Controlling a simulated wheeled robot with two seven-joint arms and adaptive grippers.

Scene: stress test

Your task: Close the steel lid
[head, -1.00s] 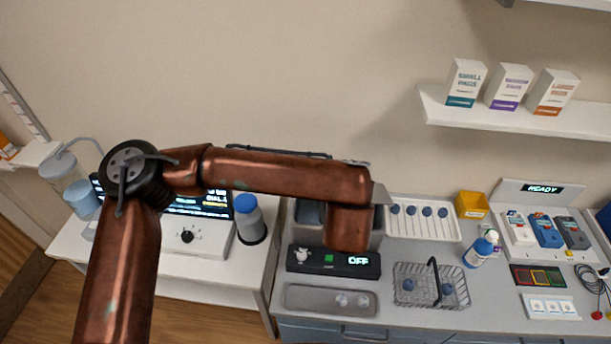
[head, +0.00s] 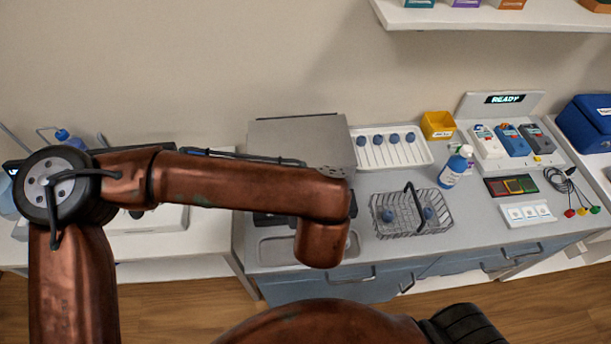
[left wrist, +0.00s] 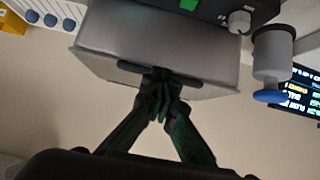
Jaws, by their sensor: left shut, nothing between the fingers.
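The steel lid (head: 300,135) shows in the head view as a broad grey panel at the back of the bench, behind my left arm. The head view hides this gripper. My right gripper is not in view.
A wire basket (head: 408,222) and a spray-type bottle (head: 455,167) stand right of my forearm. A white rack (head: 385,157) sits beside the lid.

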